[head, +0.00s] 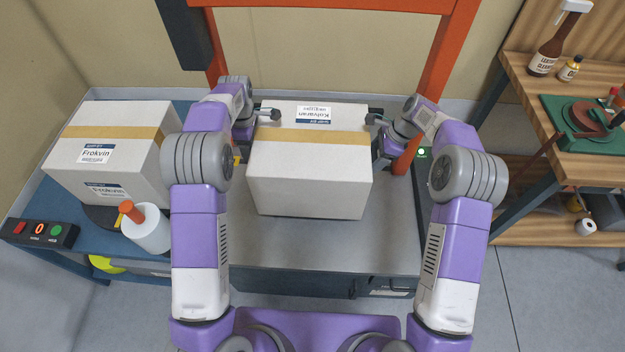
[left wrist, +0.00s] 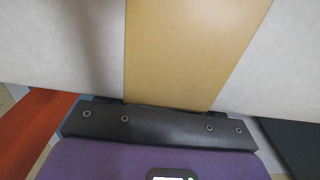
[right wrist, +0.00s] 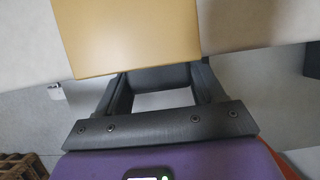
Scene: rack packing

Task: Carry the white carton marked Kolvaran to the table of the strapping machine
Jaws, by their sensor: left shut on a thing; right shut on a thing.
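The white carton marked Kolvaran (head: 310,188) has a tan tape band and an upside-down label on its top. It is at the grey table of the strapping machine (head: 290,245), under the orange frame; I cannot tell whether its bottom touches the table. My left gripper (head: 246,138) is shut on the carton's left side and my right gripper (head: 378,148) on its right side. The carton's side and tape (left wrist: 190,50) fill the left wrist view. They also fill the top of the right wrist view (right wrist: 130,35). The fingertips are largely hidden.
A second white carton, marked Frokvin (head: 110,150), stands on the blue table (head: 45,205) at left. A wooden bench (head: 530,105) with bottles is at right.

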